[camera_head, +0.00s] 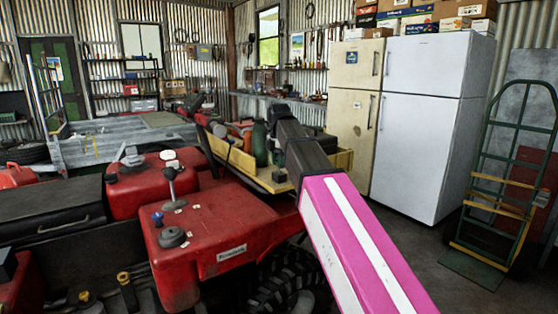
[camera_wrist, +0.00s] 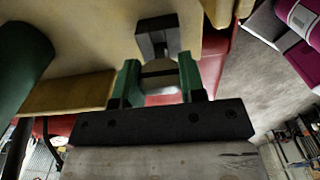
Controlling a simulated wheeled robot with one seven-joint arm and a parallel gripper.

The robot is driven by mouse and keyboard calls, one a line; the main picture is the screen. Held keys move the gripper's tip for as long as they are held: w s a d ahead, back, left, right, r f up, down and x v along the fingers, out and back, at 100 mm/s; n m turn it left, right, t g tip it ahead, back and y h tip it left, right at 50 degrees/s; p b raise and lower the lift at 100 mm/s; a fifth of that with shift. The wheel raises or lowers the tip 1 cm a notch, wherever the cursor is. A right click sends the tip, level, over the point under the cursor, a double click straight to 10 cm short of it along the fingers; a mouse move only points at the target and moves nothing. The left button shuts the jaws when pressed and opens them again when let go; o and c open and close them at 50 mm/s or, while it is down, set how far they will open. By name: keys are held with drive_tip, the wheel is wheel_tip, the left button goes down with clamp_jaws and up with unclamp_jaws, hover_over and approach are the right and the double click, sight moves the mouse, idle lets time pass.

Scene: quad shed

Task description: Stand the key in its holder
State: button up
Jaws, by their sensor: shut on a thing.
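In the wrist view my gripper (camera_wrist: 159,66) has two green fingers closed on a pale, rounded piece with a dark band, which looks like the key (camera_wrist: 161,83). Most of the key is hidden by the fingers and the gripper body. A dark grey block with a slot, apparently the holder (camera_wrist: 157,28), is just beyond the fingertips on a tan surface. I cannot tell whether the key touches it. In the head view my dark wrist hides the fingers and the key.
The tan surface is a yellow-sided bed (camera_head: 268,178) in the head view. A green bottle (camera_head: 260,143) stands on it and shows at left in the wrist view (camera_wrist: 22,65). A red vehicle (camera_head: 220,235) is in front. Fridges (camera_head: 425,140) and a hand truck (camera_head: 505,170) are at right.

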drive_tip(key=shift+f, duration=1.1)
drive_tip(key=o, duration=1)
